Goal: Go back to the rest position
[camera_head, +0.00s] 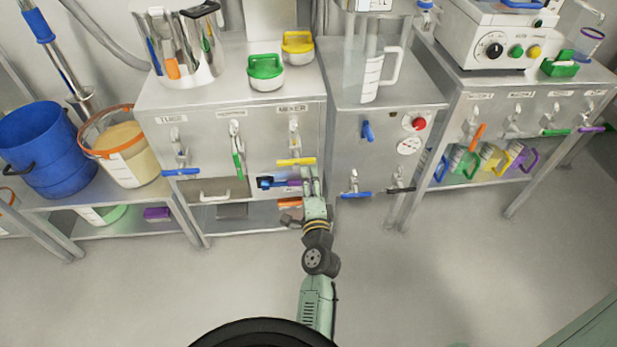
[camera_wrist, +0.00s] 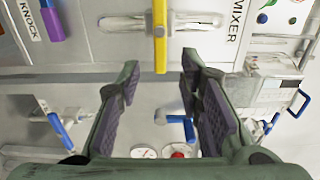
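My gripper (camera_head: 313,183) is at the front of the steel cabinet (camera_head: 185,107), just below and right of the yellow valve handle (camera_head: 296,161) under the MIXER label. In the wrist view my gripper (camera_wrist: 160,80) has its two dark-padded fingers spread with nothing held. The end of the yellow handle (camera_wrist: 160,40) shows centred between the fingertips, with a gap on each side. I cannot tell how far in depth it is from them. My arm reaches forward from the bottom of the head view.
An opening with blue and purple items (camera_head: 279,183) is left of my gripper. A second steel cabinet (camera_head: 385,140) with blue handles is to the right. A blue bucket (camera_head: 45,150) stands at the left. The grey floor (camera_head: 440,285) in front is clear.

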